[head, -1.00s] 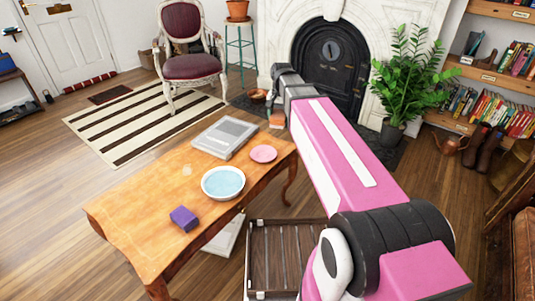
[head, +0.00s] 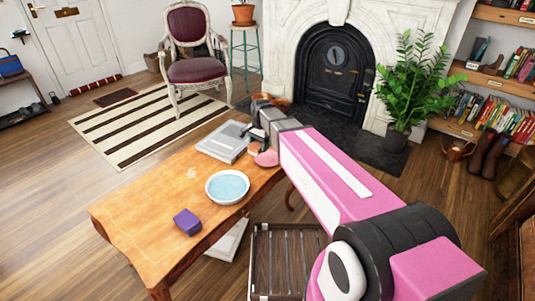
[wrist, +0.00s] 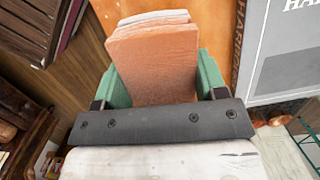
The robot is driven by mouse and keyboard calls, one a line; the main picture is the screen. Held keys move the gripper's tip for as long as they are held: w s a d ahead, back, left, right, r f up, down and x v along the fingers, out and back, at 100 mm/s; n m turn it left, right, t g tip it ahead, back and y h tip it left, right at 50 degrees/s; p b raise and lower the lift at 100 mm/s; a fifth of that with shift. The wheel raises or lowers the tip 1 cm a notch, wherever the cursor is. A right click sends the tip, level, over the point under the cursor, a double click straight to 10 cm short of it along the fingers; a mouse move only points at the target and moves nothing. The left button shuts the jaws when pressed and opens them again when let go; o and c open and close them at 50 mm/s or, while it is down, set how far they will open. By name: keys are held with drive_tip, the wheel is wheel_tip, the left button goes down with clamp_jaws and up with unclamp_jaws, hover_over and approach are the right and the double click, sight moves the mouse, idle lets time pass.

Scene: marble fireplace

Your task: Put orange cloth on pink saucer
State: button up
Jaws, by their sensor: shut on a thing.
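The orange cloth (wrist: 152,62) is a folded pad held between the green fingers of my gripper (wrist: 162,82) in the wrist view. A pale layer shows at its far edge. In the head view my gripper (head: 250,141) is over the far right end of the table, partly hidden by my arm. The pink saucer (head: 267,159) lies on the table right by my gripper, partly covered from view. I cannot tell whether the cloth touches it. The saucer is not clearly visible in the wrist view.
The wooden table (head: 135,222) also bears a white bowl of blue liquid (head: 227,186), a purple block (head: 187,221) and a grey book (head: 222,143) close to my gripper. A slatted crate (head: 285,262) stands on the floor in front. The table's left part is mostly clear.

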drive_tip(key=w+d+f, duration=0.1)
drive_tip(key=d, duration=0.1)
drive_tip(key=w+d+f, duration=0.2)
drive_tip(key=shift+f, duration=2)
drive_tip(key=o, duration=0.9)
drive_tip(key=shift+f, duration=0.1)
drive_tip(key=shift+c, duration=0.2)
wheel_tip(320, 180, up, 12)
drive_tip(key=w, duration=0.1)
drive_tip(key=s+d+f+n, duration=0.3)
drive_tip(key=s+d+f, duration=0.1)
drive_tip(key=s+d, duration=0.5)
drive_tip(key=s+d+f+n+t, duration=0.1)
drive_tip(key=s+d+f+n, duration=0.2)
drive_tip(key=s+d, duration=0.7)
drive_tip(key=shift+s+d+f+n+h, duration=0.15)
drive_tip(key=shift+s+f+n+h, duration=0.25)
drive_tip(key=shift+n, duration=0.4)
